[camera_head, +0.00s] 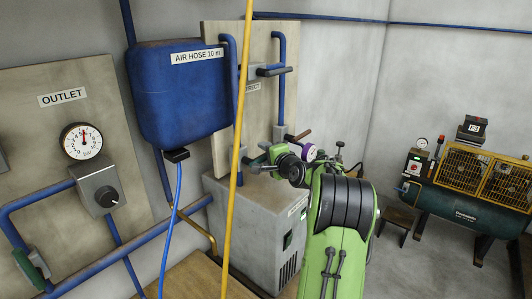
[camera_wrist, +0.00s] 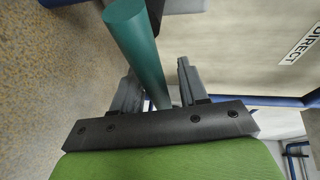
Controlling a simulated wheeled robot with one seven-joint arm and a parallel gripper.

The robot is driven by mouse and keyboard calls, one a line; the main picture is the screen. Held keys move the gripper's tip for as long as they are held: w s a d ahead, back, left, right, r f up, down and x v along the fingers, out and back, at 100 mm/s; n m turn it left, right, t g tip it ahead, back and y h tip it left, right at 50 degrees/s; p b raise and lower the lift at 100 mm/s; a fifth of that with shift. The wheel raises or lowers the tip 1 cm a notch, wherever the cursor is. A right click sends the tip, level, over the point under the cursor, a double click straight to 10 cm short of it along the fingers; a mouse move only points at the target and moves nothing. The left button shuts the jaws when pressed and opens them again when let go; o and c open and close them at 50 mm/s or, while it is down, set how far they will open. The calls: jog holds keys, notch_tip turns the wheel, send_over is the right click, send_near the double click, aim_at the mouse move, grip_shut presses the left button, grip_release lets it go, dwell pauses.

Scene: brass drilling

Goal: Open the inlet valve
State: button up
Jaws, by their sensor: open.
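A green round bar handle (camera_wrist: 138,45) runs between the two fingers of my gripper (camera_wrist: 157,80) in the wrist view. The fingers are apart, one on each side of it, and I cannot see them pressing on it. In the head view my gripper (camera_head: 259,166) is at the lower part of the back panel, above the grey cabinet, and partly hidden by my arm. A brown-red lever handle (camera_head: 303,135) shows just above my wrist. No inlet label is readable, so I cannot tell from a label which handle is the inlet valve.
A black-handled valve (camera_head: 272,71) sits higher on the panel (camera_head: 260,40). A yellow hose (camera_head: 240,110) hangs in front of it. A blue hose box (camera_head: 178,95) is at left, the grey cabinet (camera_head: 245,225) below. A compressor (camera_head: 470,190) stands at right.

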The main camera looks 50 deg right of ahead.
jog(key=shift+c, duration=0.3)
grip_shut()
jog(key=shift+b, duration=0.45)
jog(key=a+r+n+t+y+b, duration=0.2)
jog(key=a+r+n+t+b, duration=0.5)
jog(key=n+b, duration=1.2)
jog(key=shift+s+r+b, duration=0.15)
jog(key=shift+s+b, duration=0.15)
jog(key=shift+b, duration=0.7)
jog(key=shift+n+y, duration=0.3)
jog(key=shift+n, duration=0.1)
